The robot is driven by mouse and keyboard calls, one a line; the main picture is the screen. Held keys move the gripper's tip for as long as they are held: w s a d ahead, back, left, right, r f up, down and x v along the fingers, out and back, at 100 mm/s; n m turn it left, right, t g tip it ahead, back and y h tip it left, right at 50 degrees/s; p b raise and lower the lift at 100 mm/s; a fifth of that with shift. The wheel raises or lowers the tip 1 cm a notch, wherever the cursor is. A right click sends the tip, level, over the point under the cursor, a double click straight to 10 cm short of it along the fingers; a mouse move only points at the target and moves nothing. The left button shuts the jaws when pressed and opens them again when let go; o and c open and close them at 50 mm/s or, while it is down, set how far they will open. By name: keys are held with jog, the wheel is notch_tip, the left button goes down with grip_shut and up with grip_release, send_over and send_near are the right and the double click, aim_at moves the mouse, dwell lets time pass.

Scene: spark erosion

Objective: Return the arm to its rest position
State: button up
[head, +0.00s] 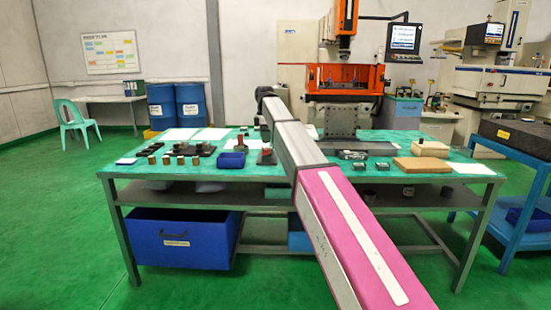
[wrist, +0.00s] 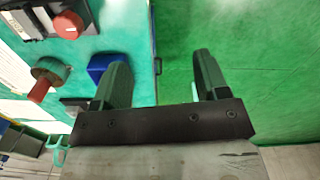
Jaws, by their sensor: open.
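My arm (head: 352,235) reaches from the lower right of the head view up over the middle of the table. Its far end is dark and shows above the back of the table; the fingers cannot be made out there. In the wrist view my gripper (wrist: 162,76) is open, with two dark fingers set well apart and nothing between them. One finger overlaps the table side, the other overlaps the green floor.
The green-topped table (head: 135,172) carries small blocks, a blue tray (head: 231,160) and a tan board (head: 422,165). An orange-framed machine (head: 345,78) stands behind it. A blue bin (head: 180,240) sits below. A blue cart (head: 500,200) is right.

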jog(key=s+d+f+m, duration=0.3)
jog(key=s+d+f, duration=0.2)
jog(key=f, duration=0.4)
jog(key=s+d+f+m, duration=0.3)
jog(key=s+d+f, duration=0.15)
jog(key=f, duration=0.45)
jog(key=s+d+f+m, duration=0.4)
jog(key=s+f, duration=0.1)
jog(key=f, duration=0.4)
jog(key=s+d+f+m, duration=0.4)
jog(key=s+f, duration=0.3)
jog(key=s, duration=0.3)
jog(key=s+d+f+m, duration=0.5)
jog(key=s+d+f, duration=0.1)
jog(key=s+f, duration=0.2)
jog(key=shift+s+f+m, duration=0.25)
jog(key=shift+s+m, duration=0.05)
jog(key=shift+s, duration=0.6)
